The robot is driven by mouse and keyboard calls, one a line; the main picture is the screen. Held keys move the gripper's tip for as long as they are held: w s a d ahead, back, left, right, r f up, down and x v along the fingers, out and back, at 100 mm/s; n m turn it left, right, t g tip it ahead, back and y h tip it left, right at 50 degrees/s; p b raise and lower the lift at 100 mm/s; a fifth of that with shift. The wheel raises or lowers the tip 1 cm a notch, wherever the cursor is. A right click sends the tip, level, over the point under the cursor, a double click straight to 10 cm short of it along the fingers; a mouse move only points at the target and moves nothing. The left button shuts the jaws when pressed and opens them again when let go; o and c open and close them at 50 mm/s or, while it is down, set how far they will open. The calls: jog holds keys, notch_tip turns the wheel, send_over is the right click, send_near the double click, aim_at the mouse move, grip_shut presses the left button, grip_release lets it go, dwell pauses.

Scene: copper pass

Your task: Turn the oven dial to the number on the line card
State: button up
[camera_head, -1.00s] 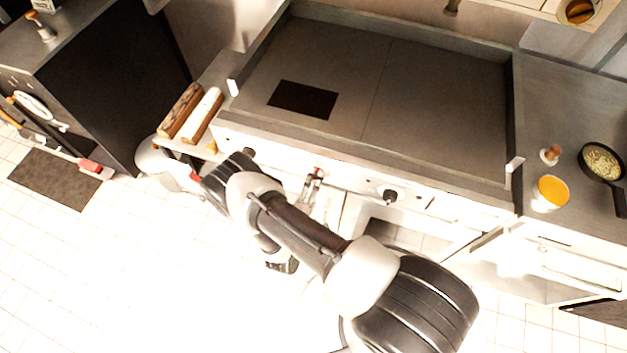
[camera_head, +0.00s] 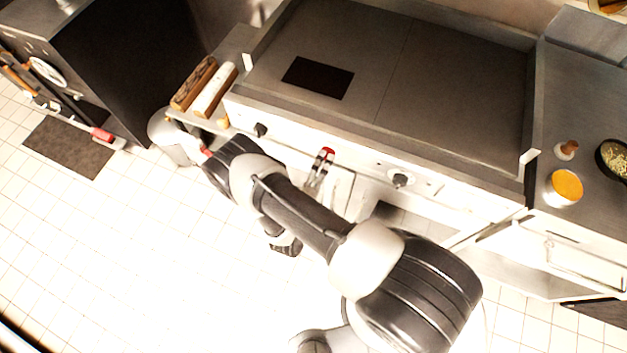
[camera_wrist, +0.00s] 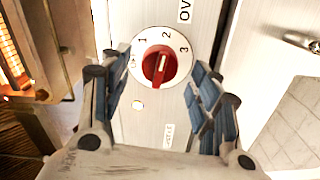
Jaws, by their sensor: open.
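In the wrist view, the red oven dial (camera_wrist: 167,67) sits on a white round plate printed with 1, 2 and 3, on a pale panel. A white mark on its raised grip points up, roughly toward the 2. My gripper (camera_wrist: 160,60) is open, with one finger on the left and one on the right of the dial. I cannot tell whether either finger touches it. Part of an "OV" label (camera_wrist: 185,10) shows above the dial. In the head view my arm covers part of the counter front, and I cannot make out the dial or a line card there.
A glowing heater (camera_wrist: 12,60) is left of the panel and a metal handle (camera_wrist: 300,40) is to the right. A yellow-topped pot (camera_head: 565,187) stands right. The tiled floor (camera_head: 130,260) is clear.

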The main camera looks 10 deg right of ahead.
jog(key=v, duration=1)
jog(key=shift+s, duration=0.2)
jog(key=shift+a+r, duration=0.1)
jog(key=shift+r, duration=0.05)
jog(key=d+r+m+g+h, duration=0.1)
jog(key=d+r+m+g, duration=0.25)
jog(key=r+g, duration=0.55)
jog(key=d+r+m+g+h, duration=0.25)
jog(key=r+m+g, duration=0.25)
jog(key=r, duration=0.8)
jog(key=s+r+t+y+b, duration=0.1)
jog(key=s+r+t+y, duration=0.1)
jog(key=s+r+y, duration=0.4)
jog(key=s+d+r+t+y+b, duration=0.1)
jog(key=s+r+y, duration=0.4)
jog(key=r+y, duration=0.3)
jog(key=shift+s+d+r+t, duration=0.3)
jog(key=shift+s+r+t, duration=0.1)
jog(key=shift+r, duration=1.9)
